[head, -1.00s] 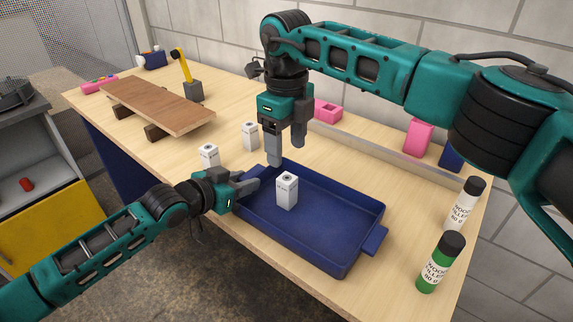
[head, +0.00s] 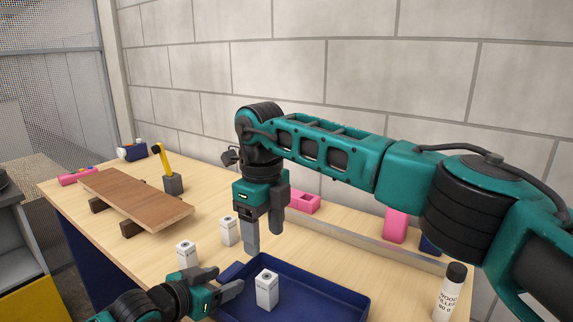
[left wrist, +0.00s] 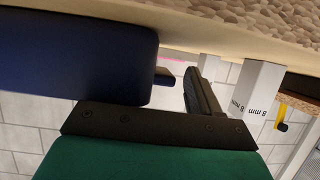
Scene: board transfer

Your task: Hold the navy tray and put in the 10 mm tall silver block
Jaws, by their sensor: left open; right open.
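The navy tray (head: 330,291) lies on the table, its near part cut off by the head view's lower edge; it also shows in the left wrist view (left wrist: 75,55). A silver-white block (head: 267,291) stands upright inside it, its label unreadable. Two similar blocks stand left of the tray, one nearer (head: 187,254) and one farther (head: 228,232). The left wrist view shows a block marked 8 mm (left wrist: 256,92). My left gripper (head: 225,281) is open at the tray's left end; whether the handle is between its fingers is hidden. My right gripper (head: 264,228) is open and empty above the tray's far-left side.
A brown board (head: 135,199) rests on dark supports at the left. Behind it are a yellow-armed object (head: 170,172) and a pink piece (head: 78,177). Pink blocks (head: 304,202) (head: 396,226) stand near the back rail. A white bottle (head: 450,293) stands at the right.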

